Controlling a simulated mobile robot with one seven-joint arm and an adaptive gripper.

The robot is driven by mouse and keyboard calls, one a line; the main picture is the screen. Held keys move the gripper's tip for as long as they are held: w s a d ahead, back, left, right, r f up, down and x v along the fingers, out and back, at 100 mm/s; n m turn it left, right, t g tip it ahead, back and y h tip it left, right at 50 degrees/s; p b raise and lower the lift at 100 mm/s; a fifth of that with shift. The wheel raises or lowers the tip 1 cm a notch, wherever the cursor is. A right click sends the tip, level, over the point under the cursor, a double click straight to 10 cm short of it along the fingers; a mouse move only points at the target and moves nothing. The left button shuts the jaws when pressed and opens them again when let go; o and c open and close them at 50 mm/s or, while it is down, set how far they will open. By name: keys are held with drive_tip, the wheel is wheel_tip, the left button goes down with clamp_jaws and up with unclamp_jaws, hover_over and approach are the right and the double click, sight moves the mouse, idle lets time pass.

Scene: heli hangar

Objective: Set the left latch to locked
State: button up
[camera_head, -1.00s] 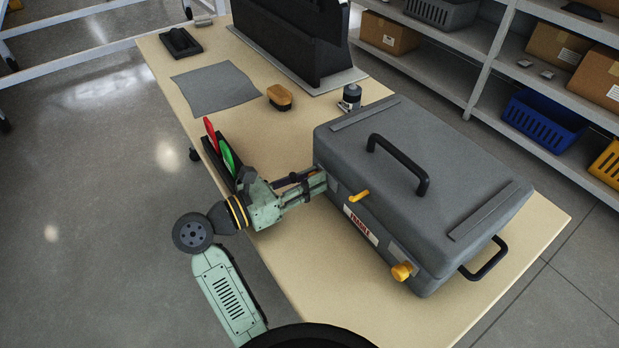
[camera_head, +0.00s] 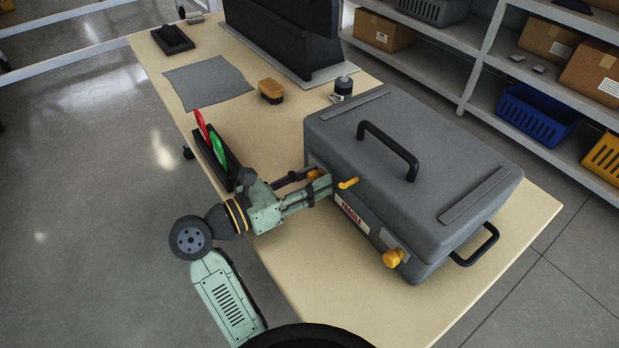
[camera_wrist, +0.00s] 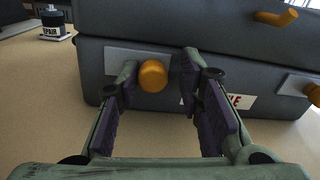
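The grey case (camera_head: 410,165) stands closed on the table, with a black handle on its lid. Its left latch (camera_wrist: 153,76) shows as an orange knob on a light plate in the wrist view, and it shows partly behind my gripper in the head view (camera_head: 313,175). My gripper (camera_wrist: 158,84) is open, its two fingers apart at the case front, with the knob between them near the left finger. I cannot tell whether it touches. The right latch (camera_head: 393,258) is an orange knob at the front right. An orange lever (camera_head: 348,183) sits between them, higher up.
The table (camera_head: 330,290) is bare in front of the case. A black holder (camera_head: 219,165) with red and green items stands left of my gripper. A brush (camera_head: 271,91), a grey cloth (camera_head: 208,82) and a small bottle (camera_head: 343,88) lie behind. Shelves stand at the back right.

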drive_tip(key=shift+o, duration=0.5)
drive_tip(key=shift+w+a, duration=0.1)
drive_tip(key=shift+a, duration=0.15)
drive_tip(key=v, duration=1.1)
drive_tip(key=shift+s+a, duration=0.25)
drive_tip(key=shift+s, duration=0.1)
